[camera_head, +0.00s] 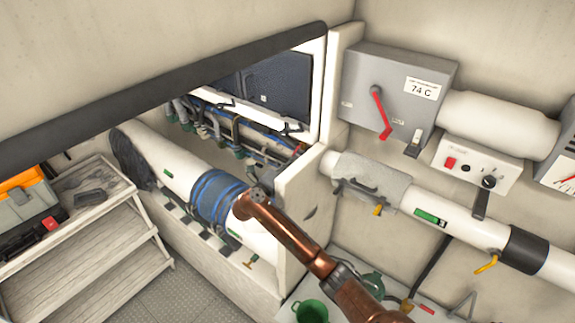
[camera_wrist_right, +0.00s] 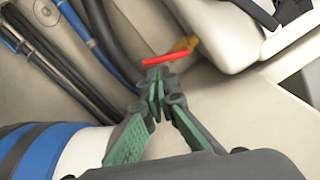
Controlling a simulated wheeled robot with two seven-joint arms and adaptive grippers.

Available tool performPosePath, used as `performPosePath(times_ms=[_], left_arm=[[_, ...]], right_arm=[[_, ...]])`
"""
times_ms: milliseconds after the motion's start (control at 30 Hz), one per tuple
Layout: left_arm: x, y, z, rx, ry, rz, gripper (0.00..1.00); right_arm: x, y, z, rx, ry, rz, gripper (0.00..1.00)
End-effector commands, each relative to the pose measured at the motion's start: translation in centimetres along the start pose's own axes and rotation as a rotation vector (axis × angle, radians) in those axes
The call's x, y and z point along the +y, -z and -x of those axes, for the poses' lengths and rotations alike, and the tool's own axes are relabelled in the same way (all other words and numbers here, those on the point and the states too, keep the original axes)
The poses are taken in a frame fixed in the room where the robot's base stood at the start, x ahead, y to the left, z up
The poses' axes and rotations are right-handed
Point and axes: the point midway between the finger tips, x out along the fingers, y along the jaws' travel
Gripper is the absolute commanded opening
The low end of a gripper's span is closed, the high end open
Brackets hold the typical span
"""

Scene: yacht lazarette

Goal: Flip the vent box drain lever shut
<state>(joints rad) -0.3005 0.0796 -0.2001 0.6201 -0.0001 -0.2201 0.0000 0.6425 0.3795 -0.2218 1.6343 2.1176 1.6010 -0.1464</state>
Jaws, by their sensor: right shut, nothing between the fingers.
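A red lever (camera_wrist_right: 165,58) with a brass-orange fitting (camera_wrist_right: 185,45) shows in the right wrist view, just beyond my fingertips. My right gripper (camera_wrist_right: 157,85) has green and dark grey fingers, shut and empty. Its tips appear very close to the lever; I cannot tell if they touch. In the head view my copper right arm reaches to beside the white pipe with blue bands (camera_head: 215,195), and its fingers are hidden. A small red piece (camera_head: 298,148) shows in the opening there; I cannot tell whether it is the same lever. My left gripper is not in view.
A pale partition (camera_head: 300,195) stands right beside my right arm. A grey box (camera_head: 395,90) with another red lever (camera_head: 380,110) and a "74 C" label is on the right wall. Dark hoses (camera_wrist_right: 60,60) run close by. Wooden steps (camera_head: 90,245) stand at left.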

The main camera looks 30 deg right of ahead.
Motion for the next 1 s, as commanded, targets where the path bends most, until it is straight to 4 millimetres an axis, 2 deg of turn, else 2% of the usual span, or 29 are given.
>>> performPosePath(times_ms=[433, 1000], left_arm=[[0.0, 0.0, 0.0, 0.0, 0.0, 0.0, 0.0], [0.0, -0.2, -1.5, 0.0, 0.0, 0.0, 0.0]], right_arm=[[0.1, 0.0, -0.2, -0.001, -0.001, -0.003, 0.0], [0.3, -0.3, -0.3, 0.001, 0.004, -0.097, 0.0]])
